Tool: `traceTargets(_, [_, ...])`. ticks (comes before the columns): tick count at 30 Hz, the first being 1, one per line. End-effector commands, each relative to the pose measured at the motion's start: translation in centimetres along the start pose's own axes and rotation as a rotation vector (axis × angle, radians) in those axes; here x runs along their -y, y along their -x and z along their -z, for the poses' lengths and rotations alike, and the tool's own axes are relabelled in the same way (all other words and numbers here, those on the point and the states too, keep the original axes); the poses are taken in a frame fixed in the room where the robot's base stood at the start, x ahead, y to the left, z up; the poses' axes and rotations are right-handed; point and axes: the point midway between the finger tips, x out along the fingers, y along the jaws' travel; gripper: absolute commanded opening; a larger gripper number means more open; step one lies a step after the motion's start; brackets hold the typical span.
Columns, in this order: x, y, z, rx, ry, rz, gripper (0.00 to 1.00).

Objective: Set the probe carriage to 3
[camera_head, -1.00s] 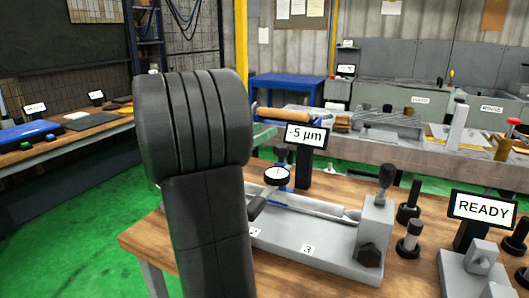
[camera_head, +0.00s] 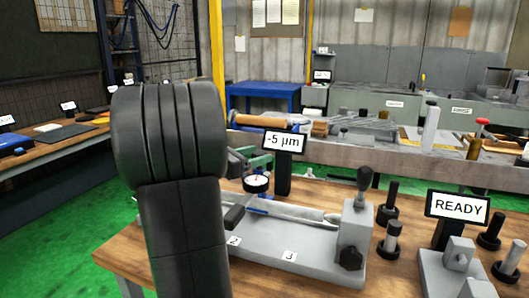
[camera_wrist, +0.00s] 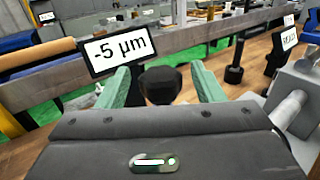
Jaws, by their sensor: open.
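The grey bench fixture (camera_head: 265,249) carries plates marked 2 (camera_head: 234,241) and 3 (camera_head: 289,256). A dial gauge (camera_head: 256,183) stands at its left part, near a black handle-like piece (camera_head: 234,215) close to the 2 plate. The 3 plate is further right and bare. The display (camera_head: 284,142) reads -5 µm and also shows in the wrist view (camera_wrist: 117,50). My gripper (camera_wrist: 161,72) has green fingers spread apart. A black round-topped part (camera_wrist: 160,84) shows between them; contact cannot be told. In the head view my arm hides most of the gripper.
A grey end block (camera_head: 352,235) with a black knob (camera_head: 364,176) closes the fixture's right end. Several black posts, a READY display (camera_head: 457,207) and a grey fixture (camera_head: 455,270) stand further right. The wooden bench front (camera_head: 225,278) is clear.

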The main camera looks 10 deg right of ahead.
Motion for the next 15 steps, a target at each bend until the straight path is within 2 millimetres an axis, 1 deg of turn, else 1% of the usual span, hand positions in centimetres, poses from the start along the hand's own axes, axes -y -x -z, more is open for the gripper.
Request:
traceTargets(1, [0.1,-0.9,0.0,0.0,0.0,0.004,0.61])
traceTargets(6, [0.0,-2.7,0.0,0.0,0.0,0.002,0.61])
traceTargets(10, [0.0,-3.2,0.0,0.001,0.0,0.0,0.61])
traceTargets(15, [0.0,-3.3,0.0,0.001,0.0,0.0,0.61])
